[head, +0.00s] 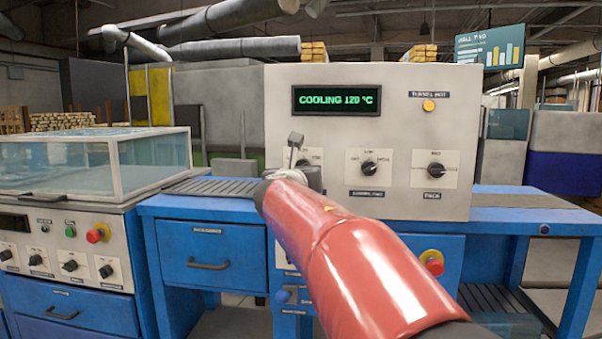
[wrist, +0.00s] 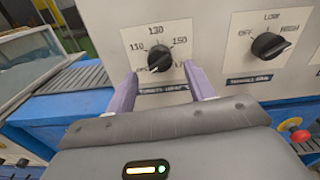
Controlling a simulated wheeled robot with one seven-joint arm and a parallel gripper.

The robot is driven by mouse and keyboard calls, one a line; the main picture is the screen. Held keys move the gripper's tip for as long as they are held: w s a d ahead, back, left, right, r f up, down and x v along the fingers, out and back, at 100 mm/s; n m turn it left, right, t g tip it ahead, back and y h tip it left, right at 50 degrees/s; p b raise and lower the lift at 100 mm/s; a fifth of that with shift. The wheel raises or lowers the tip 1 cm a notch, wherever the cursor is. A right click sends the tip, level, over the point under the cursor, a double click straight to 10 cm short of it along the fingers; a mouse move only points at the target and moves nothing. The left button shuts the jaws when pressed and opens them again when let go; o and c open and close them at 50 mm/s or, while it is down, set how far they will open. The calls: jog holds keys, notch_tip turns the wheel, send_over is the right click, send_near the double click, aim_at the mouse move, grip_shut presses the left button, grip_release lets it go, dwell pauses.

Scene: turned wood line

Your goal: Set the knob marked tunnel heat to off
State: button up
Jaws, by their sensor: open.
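The tunnel heat knob (wrist: 160,62) is black and round, on a white plate marked 110, 130, 150 and a partly hidden higher number. I cannot tell for sure which mark its pointer faces. My gripper (wrist: 160,75) is open, with one pale purple finger at each side of the knob's lower part in the wrist view. I cannot tell whether the fingers touch it. In the head view my red arm covers most of this knob's plate (head: 313,154). The display (head: 337,100) above reads COOLING 120 °C, and the tunnel hot lamp (head: 429,105) glows orange.
The tunnel fan knob (wrist: 268,45) is close on the right, with the pack knob (head: 436,170) farther right. A red stop button (head: 434,262) sits below. A clear-covered machine (head: 95,165) stands at left, beside a roller conveyor (head: 212,187).

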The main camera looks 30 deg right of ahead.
jog(key=shift+v, duration=2.1)
